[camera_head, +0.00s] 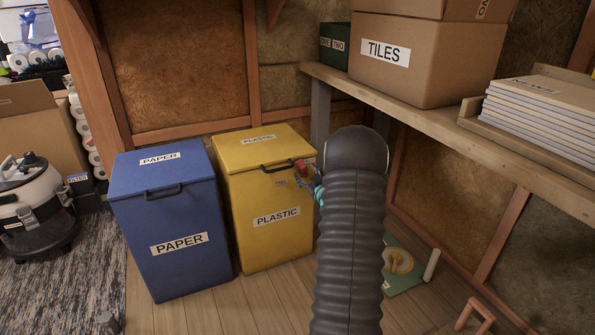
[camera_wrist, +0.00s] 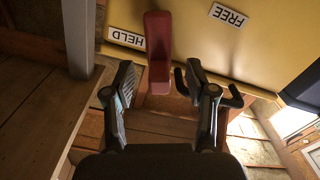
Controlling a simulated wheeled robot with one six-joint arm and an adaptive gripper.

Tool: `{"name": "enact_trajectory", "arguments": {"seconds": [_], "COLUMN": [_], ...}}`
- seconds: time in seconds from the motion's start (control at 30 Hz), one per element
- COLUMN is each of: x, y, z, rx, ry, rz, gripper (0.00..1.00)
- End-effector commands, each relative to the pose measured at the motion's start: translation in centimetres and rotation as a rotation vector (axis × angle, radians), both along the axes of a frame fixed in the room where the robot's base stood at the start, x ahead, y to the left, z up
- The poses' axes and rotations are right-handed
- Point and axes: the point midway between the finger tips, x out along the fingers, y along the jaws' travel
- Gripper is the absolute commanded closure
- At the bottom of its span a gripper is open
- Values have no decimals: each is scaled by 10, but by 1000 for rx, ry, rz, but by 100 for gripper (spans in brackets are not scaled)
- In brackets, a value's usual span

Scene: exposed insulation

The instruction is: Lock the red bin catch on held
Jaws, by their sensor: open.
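The red catch (camera_wrist: 157,50) is on the yellow PLASTIC bin (camera_head: 265,243). In the wrist view it stands upright beside the HELD label (camera_wrist: 127,38); the FREE label (camera_wrist: 229,15) is farther right. My gripper (camera_wrist: 160,68) is open, with one finger on each side of the catch's lower end. Gaps show between the fingers and the catch, so it is not gripped. In the head view the red catch (camera_head: 303,169) shows at the bin's upper right edge, and my arm hides most of the gripper.
The bin's black lid handle (camera_head: 276,168) is close to the catch. A blue PAPER bin (camera_head: 172,225) stands to the left. A wooden shelf (camera_head: 440,124) with a TILES box (camera_head: 430,55) is on the right. A green board (camera_head: 402,268) is on the floor behind my arm.

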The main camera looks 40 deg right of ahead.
Motion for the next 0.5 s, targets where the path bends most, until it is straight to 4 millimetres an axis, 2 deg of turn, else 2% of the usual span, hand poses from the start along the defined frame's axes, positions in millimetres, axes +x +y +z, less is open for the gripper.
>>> {"name": "enact_trajectory", "arguments": {"seconds": [0.2, 0.5], "x": [28, 37], "y": [-6, -9], "z": [0, 0], "rx": [1, 1], "ry": [-1, 0], "rz": [1, 0], "gripper": [44, 44]}}
